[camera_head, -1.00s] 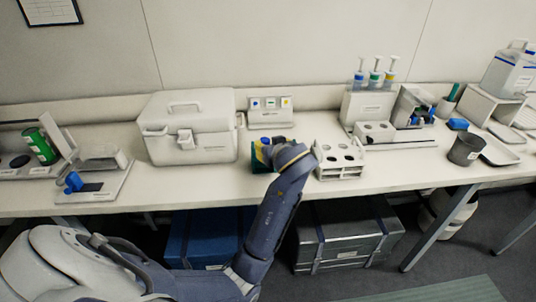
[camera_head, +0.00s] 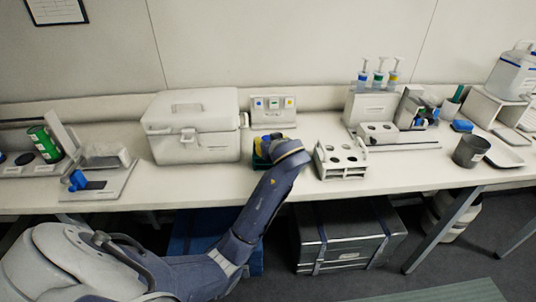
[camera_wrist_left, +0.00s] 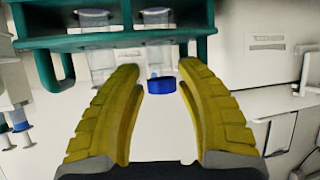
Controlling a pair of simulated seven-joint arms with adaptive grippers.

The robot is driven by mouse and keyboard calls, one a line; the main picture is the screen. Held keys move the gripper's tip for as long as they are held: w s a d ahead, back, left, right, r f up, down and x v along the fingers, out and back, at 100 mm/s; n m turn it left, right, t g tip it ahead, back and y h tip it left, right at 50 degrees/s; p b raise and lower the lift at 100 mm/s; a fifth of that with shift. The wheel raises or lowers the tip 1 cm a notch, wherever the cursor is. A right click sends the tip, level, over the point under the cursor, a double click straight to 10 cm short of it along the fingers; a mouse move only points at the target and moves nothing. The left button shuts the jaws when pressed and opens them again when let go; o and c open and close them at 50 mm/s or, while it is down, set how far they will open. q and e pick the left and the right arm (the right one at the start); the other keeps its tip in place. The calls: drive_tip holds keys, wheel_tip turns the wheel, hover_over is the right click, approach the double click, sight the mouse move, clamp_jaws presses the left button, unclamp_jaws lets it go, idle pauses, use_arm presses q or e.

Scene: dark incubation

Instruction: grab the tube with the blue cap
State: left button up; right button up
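My left gripper (camera_head: 264,146) is at a small teal rack (camera_head: 258,162) on the bench, mostly hidden behind my wrist. In the left wrist view, the yellow fingers of my left gripper (camera_wrist_left: 161,95) are spread apart. The teal rack (camera_wrist_left: 200,36) crosses the top of this view and holds clear tubes (camera_wrist_left: 97,50). The blue-capped tube's body is hard to make out. My right gripper is not in view.
A white cooler box (camera_head: 193,128) stands left of the gripper. A white holder with round holes (camera_head: 342,172) stands close on the right. A panel with coloured squares (camera_head: 273,120) is behind. The bench's front edge is close below my arm.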

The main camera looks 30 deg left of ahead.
use_arm(q)
drive_tip(key=shift+f, duration=0.35)
clamp_jaws()
